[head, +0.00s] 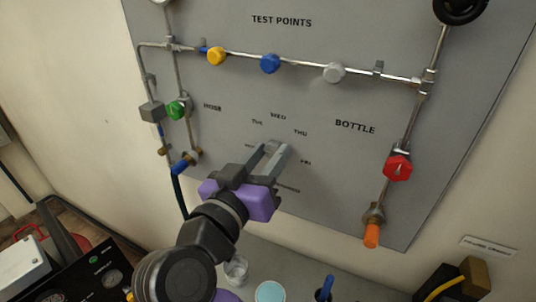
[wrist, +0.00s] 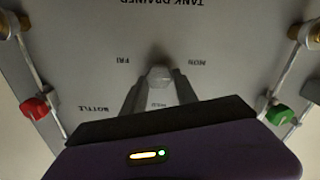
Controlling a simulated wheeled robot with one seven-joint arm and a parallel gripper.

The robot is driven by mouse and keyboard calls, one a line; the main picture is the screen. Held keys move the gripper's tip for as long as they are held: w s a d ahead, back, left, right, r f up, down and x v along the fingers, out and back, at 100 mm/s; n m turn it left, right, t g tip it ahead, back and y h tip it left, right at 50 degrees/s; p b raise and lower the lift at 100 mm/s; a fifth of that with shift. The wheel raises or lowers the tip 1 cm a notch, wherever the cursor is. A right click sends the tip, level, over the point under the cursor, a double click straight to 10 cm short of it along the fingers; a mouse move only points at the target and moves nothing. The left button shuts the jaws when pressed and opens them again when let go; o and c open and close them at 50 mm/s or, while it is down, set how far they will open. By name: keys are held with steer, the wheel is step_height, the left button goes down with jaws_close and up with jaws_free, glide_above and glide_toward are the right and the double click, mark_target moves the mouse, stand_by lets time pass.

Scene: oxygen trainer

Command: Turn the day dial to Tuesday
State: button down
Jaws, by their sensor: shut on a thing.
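The day dial (wrist: 158,76) is a small grey knob on the grey panel. In the head view my gripper and its fingers hide most of it. My gripper (head: 271,152) reaches the panel from the lower left and is shut on the dial, one finger on each side. The day labels ring the dial: TUE (head: 257,122) is at upper left, WED (head: 278,115) on top, THU (head: 300,132) at upper right and FRI (head: 306,162) at right. MON (wrist: 197,62) shows upside down in the wrist view. I cannot tell which day the dial points to.
Above are a pipe with yellow (head: 216,56), blue (head: 270,63) and grey (head: 334,72) knobs. A green knob (head: 176,110) is at left, and a red valve (head: 398,167) at right. Cups and a blue-handled item (head: 325,288) stand below the panel.

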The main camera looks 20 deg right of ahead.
steer(key=shift+f+m+b, duration=0.1)
steer(key=shift+m+b, duration=0.2)
steer(key=shift+b, duration=0.25)
steer(key=m+b, duration=0.1)
steer(key=b, duration=0.2)
steer(key=shift+f+m, duration=0.2)
steer(key=shift+m, duration=0.2)
steer(key=m+b, duration=0.1)
steer(key=b, duration=0.2)
steer(key=shift+m, duration=0.3)
steer(key=m+b, duration=0.3)
steer(key=b, duration=0.2)
steer(key=shift+s+r+m+b, duration=0.1)
steer(key=shift+s+m+b, duration=0.05)
steer(key=shift+m+b, duration=0.2)
steer(key=shift+d+r+m+b, duration=0.1)
steer(key=shift+m+b, duration=0.45)
steer(key=shift+b, duration=0.25)
steer(key=shift+r, duration=0.1)
steer(key=c, duration=0.9)
jaws_free()
steer(key=shift+c, duration=0.2)
